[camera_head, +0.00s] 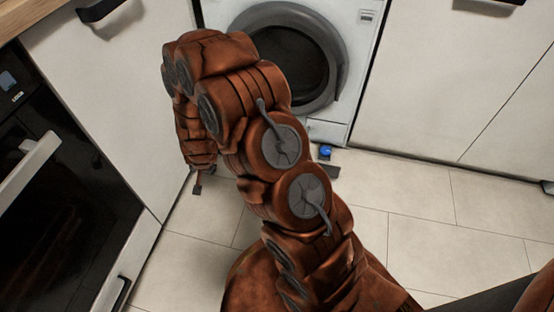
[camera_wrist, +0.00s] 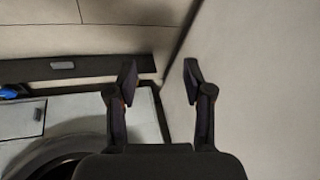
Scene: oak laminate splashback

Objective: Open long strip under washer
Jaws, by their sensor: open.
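The white washer (camera_head: 352,45) with its round dark door (camera_head: 300,60) stands at the back in the head view. In the wrist view, part of its front (camera_wrist: 80,108) and door ring (camera_wrist: 50,150) show at lower left. The long dark strip (camera_wrist: 110,66) runs along the washer's bottom edge there, beside the floor, with a small grey mark on it. My gripper (camera_wrist: 157,80) is open and empty, its fingers close to the strip's right end. In the head view my arm hides most of the strip, and my gripper (camera_head: 197,188) shows only partly, low at the left.
A blue round thing (camera_head: 326,152) is at the washer's lower right; it also shows in the wrist view (camera_wrist: 10,92). A small panel (camera_wrist: 22,118) is nearby. A white cabinet side (camera_wrist: 245,90) stands close beside my gripper. An oven (camera_head: 60,200) is at left. Tiled floor (camera_head: 430,220) is clear at right.

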